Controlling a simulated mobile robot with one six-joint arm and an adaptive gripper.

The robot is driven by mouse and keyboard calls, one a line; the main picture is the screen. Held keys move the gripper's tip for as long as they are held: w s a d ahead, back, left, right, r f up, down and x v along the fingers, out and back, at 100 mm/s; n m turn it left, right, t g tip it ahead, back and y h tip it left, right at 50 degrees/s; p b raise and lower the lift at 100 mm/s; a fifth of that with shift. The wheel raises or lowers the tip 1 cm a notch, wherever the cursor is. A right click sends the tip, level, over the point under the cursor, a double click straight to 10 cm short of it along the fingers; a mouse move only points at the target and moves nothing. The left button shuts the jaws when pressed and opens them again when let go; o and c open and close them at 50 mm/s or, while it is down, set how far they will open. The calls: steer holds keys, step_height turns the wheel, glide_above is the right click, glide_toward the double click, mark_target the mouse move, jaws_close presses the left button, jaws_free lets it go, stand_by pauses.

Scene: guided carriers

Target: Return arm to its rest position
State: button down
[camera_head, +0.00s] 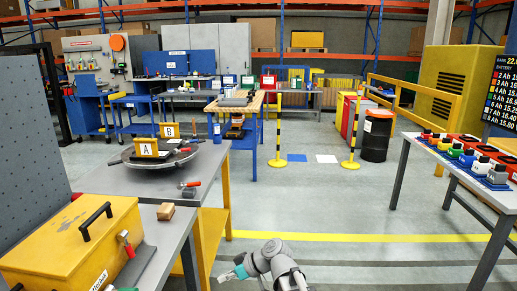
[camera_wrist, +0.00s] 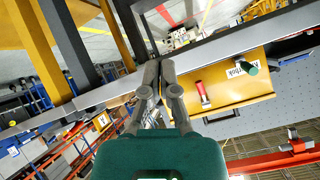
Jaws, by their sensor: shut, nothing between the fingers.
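My gripper (camera_head: 233,273) shows at the bottom centre of the head view, low over the floor to the right of the near grey bench (camera_head: 170,235). In the wrist view my gripper (camera_wrist: 160,64) has its two grey fingers together, with nothing between them. The arm is folded low, and its lower part is cut off by the head view's bottom edge. A yellow box (camera_head: 70,245) with a black handle stands on the near bench. The yellow box also shows, tilted, to the right of the fingers in the wrist view (camera_wrist: 225,92), apart from them.
A red-handled tool (camera_head: 130,252) is at the box's right side. A round turntable (camera_head: 160,154) carries yellow blocks marked A and B. A table with coloured batteries (camera_head: 475,162) stands at the right. The floor (camera_head: 330,205) between the benches is clear.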

steer(key=s+d+f+m+h, duration=0.2)
steer(key=d+f+m+h, duration=0.15)
steer(key=d, duration=0.55)
steer(key=s+d+f+m+h, duration=0.2)
steer(key=d+m+h, duration=0.25)
steer(key=d, duration=0.45)
steer(key=s+d+f+m+h, duration=0.25)
steer(key=d+m, duration=0.25)
steer(key=d, duration=0.5)
step_height(320, 180, up, 16)
steer(key=p, duration=1.6)
steer(key=shift+w+a+g+h, duration=0.2)
steer(key=shift+a+g+h, duration=0.1)
steer(key=shift+a+h, duration=0.05)
steer(key=shift+f, duration=0.1)
